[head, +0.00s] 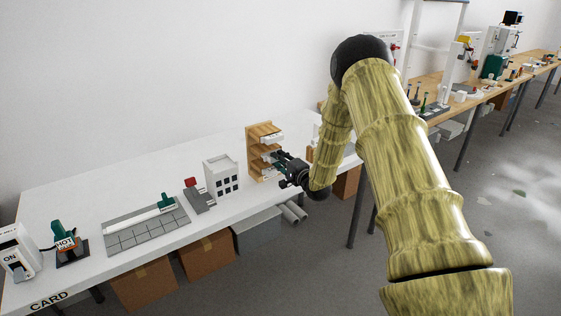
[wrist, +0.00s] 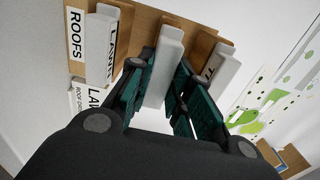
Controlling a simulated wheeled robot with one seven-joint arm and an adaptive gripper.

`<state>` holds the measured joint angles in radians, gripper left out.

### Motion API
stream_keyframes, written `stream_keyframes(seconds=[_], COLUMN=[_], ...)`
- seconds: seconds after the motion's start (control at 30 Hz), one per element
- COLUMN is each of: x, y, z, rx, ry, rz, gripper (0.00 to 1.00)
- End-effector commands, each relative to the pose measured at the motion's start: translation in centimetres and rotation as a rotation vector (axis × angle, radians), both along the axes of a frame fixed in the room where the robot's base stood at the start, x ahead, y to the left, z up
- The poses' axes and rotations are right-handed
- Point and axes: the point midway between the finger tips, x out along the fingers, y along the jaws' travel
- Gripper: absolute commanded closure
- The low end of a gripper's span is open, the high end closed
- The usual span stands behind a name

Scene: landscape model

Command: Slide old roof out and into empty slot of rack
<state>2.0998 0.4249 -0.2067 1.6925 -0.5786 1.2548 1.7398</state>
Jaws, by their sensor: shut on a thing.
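The wooden rack (head: 253,155) stands upright on the white table. It also shows in the wrist view (wrist: 140,22), with labels reading ROOFS and LAWN. My gripper (head: 279,160) is at the front of the rack's lower part. In the wrist view, my gripper's (wrist: 157,85) dark green fingers are shut on a pale grey piece, apparently the old roof (wrist: 160,75), with its far end at the rack. Other pale pieces (wrist: 102,45) sit in the rack on both sides of it. I cannot tell how deep the held piece sits.
A pale building model (head: 222,176) with dark windows stands left of the rack. Left of it are a grey tool with a red top (head: 197,195), a grey gridded board (head: 150,228) and a HOT WIRE tool (head: 68,243). Bare table lies behind these.

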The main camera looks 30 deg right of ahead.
Motion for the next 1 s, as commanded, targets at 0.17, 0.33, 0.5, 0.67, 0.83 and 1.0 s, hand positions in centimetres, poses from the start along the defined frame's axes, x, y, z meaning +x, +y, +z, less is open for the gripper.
stream_keyframes(seconds=[0.17, 0.33, 0.5, 0.67, 0.83, 1.0], x=[0.3, 0.7, 1.0, 1.3, 1.6, 1.6], y=[0.0, 0.1, 0.1, 0.1, 0.1, 0.1], z=[0.0, 0.0, 0.0, 0.0, 0.0, 0.0], rx=[0.0, 0.0, 0.0, 0.0, 0.0, 0.0], ry=[-0.001, -0.001, -0.002, -0.001, 0.0, 0.0], rz=[0.0, 0.0, 0.0, 0.0, 0.0, 0.0], gripper=[1.0, 1.0, 1.0, 1.0, 1.0, 0.54])
